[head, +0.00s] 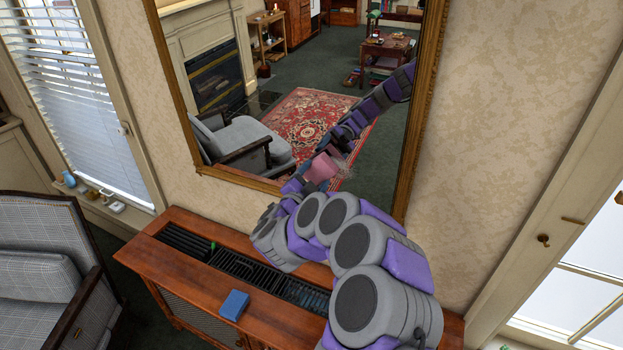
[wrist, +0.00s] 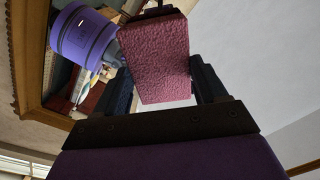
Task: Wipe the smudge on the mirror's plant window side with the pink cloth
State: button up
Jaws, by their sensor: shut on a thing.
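The pink cloth (wrist: 155,60) is a thick block between the two dark fingers of my gripper (wrist: 163,86), which is shut on it. In the head view, pink (head: 321,168) shows between my gripper (head: 304,182) and its reflection, near the lower right part of the mirror (head: 412,130). I cannot tell whether the cloth touches the glass. A faint greyish speckled patch, perhaps the smudge (head: 346,153), shows just right of and above the pink. The mirror has a gilt frame.
A wooden cabinet (head: 185,294) with a dark slotted top stands below the mirror; a blue block (head: 233,305) lies on it. A checked armchair (head: 40,265) stands at left, near a blinded window (head: 75,105). A glazed door or window (head: 590,270) is at right.

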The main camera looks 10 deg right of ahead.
jog(key=shift+w+d, duration=0.2)
jog(key=shift+w, duration=0.1)
jog(key=shift+s+d+r+b, duration=0.1)
jog(key=shift+s+d+b, duration=0.25)
jog(key=shift+s+d, duration=0.9)
jog(key=shift+s+d+f+b, duration=0.1)
jog(key=shift+s+d+b, duration=0.5)
jog(key=shift+d, duration=1)
jog(key=shift+s+d+r+b, duration=0.1)
jog(key=shift+s+d+b, duration=0.05)
jog(key=shift+s+d, duration=1.2)
jog(key=shift+w+d+r, duration=0.1)
jog(key=shift+d, duration=0.05)
jog(key=shift+w+a+p, duration=0.4)
jog(key=shift+w+a, duration=0.05)
jog(key=shift+a, duration=0.3)
jog(key=shift+w+a+p, duration=0.4)
jog(key=shift+w+a, duration=0.2)
jog(key=shift+a, duration=0.2)
jog(key=shift+w+a+p, duration=0.3)
jog(key=shift+w+a, duration=0.4)
jog(key=shift+a, duration=0.25)
jog(key=shift+w+a+p, duration=0.3)
jog(key=shift+w+a, duration=0.45)
jog(key=shift+a, duration=0.2)
jog(key=shift+w+a+p, duration=0.3)
jog(key=shift+w+a, duration=0.4)
jog(key=shift+a, duration=0.25)
jog(key=shift+s, duration=0.1)
